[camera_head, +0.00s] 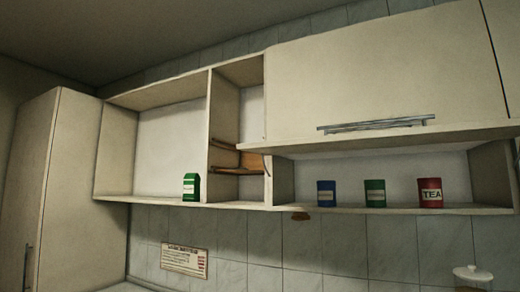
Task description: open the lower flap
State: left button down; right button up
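A wide cream flap (390,75) with a horizontal metal bar handle (375,125) near its bottom edge fills the upper right of the wall cabinet. It appears shut, its lower edge just above the open shelf. No other flap is clearly visible, so I cannot tell from this view whether it is the lower one. Neither of my grippers is in view.
A blue tin (326,194), a green tin (375,194) and a red TEA tin (430,193) stand on the shelf under the flap. A green carton (191,187) stands in the open left compartment. A tall cabinet (65,190) is at left; a white lidded jar (473,276) is lower right.

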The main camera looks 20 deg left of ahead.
aim_at(505, 128)
jog(key=u, duration=0.05)
jog(key=k, duration=1.25)
jog(key=z, duration=0.35)
jog(key=i, duration=0.6)
jog(key=z, duration=0.55)
jog(key=i, duration=0.85)
jog(key=u, duration=0.75)
jog(key=i, duration=0.7)
jog(key=u, duration=0.6)
